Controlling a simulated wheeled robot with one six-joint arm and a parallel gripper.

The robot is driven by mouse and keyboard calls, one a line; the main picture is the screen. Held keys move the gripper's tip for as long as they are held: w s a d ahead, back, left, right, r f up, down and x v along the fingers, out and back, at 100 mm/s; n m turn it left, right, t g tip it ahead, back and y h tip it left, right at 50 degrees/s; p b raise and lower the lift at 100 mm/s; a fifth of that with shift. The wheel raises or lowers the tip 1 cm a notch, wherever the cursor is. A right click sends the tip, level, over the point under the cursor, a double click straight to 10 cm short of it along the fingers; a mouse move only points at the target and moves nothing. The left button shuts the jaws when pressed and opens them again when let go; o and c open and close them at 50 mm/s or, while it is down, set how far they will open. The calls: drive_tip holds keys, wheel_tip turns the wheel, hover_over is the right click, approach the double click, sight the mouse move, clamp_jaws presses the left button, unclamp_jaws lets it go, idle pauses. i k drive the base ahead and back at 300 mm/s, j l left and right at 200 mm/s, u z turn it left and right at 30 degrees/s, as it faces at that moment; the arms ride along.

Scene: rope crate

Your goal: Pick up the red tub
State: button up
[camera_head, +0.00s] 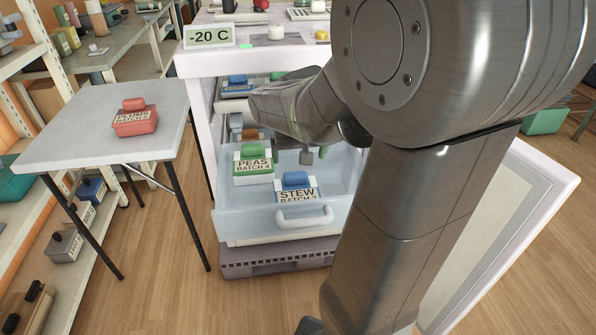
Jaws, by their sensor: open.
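The red tub (134,123) has a red lid knob and a white label. It stands upright on the small grey table (62,146) at the left. My gripper (313,156) points down over the open clear freezer drawer, well to the right of the red tub. It is open and apart from the tub. My own arm hides much of the gripper and the drawer's right side.
The pulled-out drawer (240,222) holds a green-lidded peas tub (253,165) and a blue-lidded stew tub (297,188). A "-20 C" sign (209,36) stands on the freezer top. The freezer door (505,235) hangs open at right. Shelves line the left. The small table is otherwise clear.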

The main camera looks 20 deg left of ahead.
sight(136, 118)
drive_tip(key=u, duration=2.05)
